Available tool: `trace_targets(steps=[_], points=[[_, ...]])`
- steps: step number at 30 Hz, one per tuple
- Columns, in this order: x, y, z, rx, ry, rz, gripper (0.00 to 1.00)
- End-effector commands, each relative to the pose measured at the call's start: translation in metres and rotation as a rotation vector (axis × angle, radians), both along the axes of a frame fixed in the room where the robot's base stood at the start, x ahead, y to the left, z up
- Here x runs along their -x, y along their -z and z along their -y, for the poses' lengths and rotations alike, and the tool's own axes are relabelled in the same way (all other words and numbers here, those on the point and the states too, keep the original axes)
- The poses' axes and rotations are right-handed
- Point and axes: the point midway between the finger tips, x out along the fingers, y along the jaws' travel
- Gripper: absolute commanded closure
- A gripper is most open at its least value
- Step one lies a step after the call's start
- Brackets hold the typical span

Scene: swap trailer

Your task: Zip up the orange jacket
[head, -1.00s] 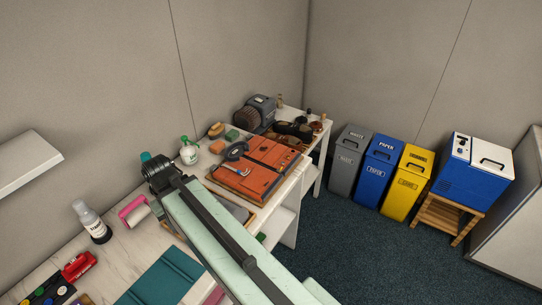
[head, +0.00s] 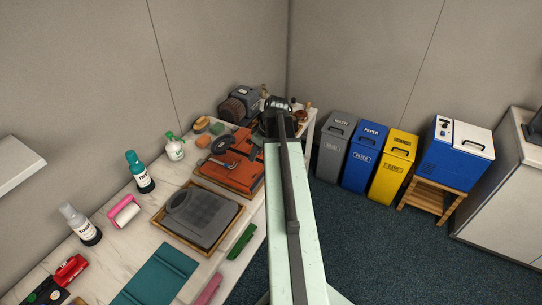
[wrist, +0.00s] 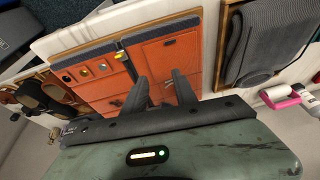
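The orange jacket (head: 240,176) lies flat on a wooden board on the white bench in the head view, partly hidden behind my arm. Whether the strip is zipped is too small to tell. My gripper (wrist: 160,90) is open and empty, its two dark fingers apart in front of the jacket. In the head view the fingers are hidden by my arm.
A tray with a folded grey item (head: 203,217) lies beside the jacket. A pink roller (head: 123,212), a teal-capped bottle (head: 140,172) and a spray bottle (head: 175,148) stand along the wall. Grey, blue and yellow bins (head: 392,168) stand on the floor at the right.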

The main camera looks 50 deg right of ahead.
Motion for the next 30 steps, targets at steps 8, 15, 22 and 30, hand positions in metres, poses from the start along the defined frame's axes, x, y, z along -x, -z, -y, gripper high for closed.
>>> trace_targets(steps=[8, 15, 22, 30], points=[[0.039, -0.007, 0.074, 0.041, -0.023, 0.075, 0.66], [0.035, 0.005, 0.073, 0.042, -0.024, 0.074, 0.66], [0.022, 0.043, 0.070, 0.043, -0.025, 0.074, 0.66], [0.010, 0.068, 0.067, 0.042, -0.023, 0.073, 0.66]])
